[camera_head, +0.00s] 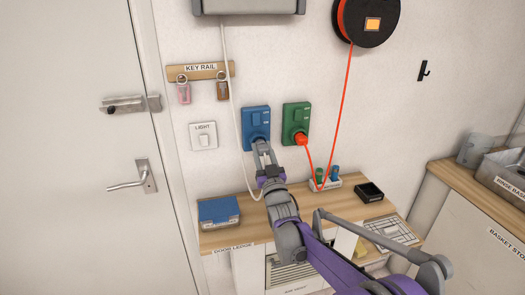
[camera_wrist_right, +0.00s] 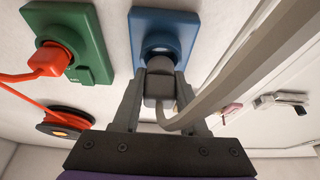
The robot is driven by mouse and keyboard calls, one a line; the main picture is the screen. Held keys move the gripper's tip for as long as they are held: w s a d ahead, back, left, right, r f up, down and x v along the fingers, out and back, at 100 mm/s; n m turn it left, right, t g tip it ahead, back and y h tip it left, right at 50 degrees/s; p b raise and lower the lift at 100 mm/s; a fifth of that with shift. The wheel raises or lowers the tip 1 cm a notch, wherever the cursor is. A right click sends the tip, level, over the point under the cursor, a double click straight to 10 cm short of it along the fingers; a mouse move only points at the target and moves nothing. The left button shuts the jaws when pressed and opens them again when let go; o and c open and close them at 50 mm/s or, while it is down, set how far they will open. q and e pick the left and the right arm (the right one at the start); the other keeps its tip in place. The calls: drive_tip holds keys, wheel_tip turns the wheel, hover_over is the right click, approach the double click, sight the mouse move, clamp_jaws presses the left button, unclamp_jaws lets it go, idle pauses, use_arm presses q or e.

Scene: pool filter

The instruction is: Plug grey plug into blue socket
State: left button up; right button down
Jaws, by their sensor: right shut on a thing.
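The blue socket (camera_head: 256,123) is on the wall, left of a green socket. In the right wrist view the blue socket (camera_wrist_right: 165,28) is straight ahead, with its round recess partly hidden behind the grey plug. The grey plug (camera_wrist_right: 159,82) is between the fingers of my right gripper (camera_wrist_right: 157,92), which is shut on it. The plug is at the recess of the blue socket, its front overlapping the recess in that view. I cannot tell how deep its pins are. In the head view my right gripper (camera_head: 263,155) is just below the blue socket. My left gripper is not in view.
The plug's pale cable (camera_head: 232,90) hangs from a box above and loops below the socket. The green socket (camera_head: 296,118) holds a red plug (camera_head: 301,140) with a red cable. The wooden ledge (camera_head: 245,232) below bears a blue box (camera_head: 218,212) and a black tray (camera_head: 369,192).

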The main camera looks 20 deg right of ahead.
drive_tip(key=shift+w+d, duration=0.1)
drive_tip(key=shift+w, duration=0.5)
idle(0.3)
drive_tip(key=shift+s, duration=0.2)
drive_tip(key=shift+s, duration=0.4)
drive_tip(key=shift+w+r, duration=0.1)
drive_tip(key=shift+w, duration=0.55)
idle(1.2)
drive_tip(key=shift+s, duration=0.2)
drive_tip(key=shift+s, duration=0.35)
drive_tip(key=shift+c, duration=1.8)
unclamp_jaws()
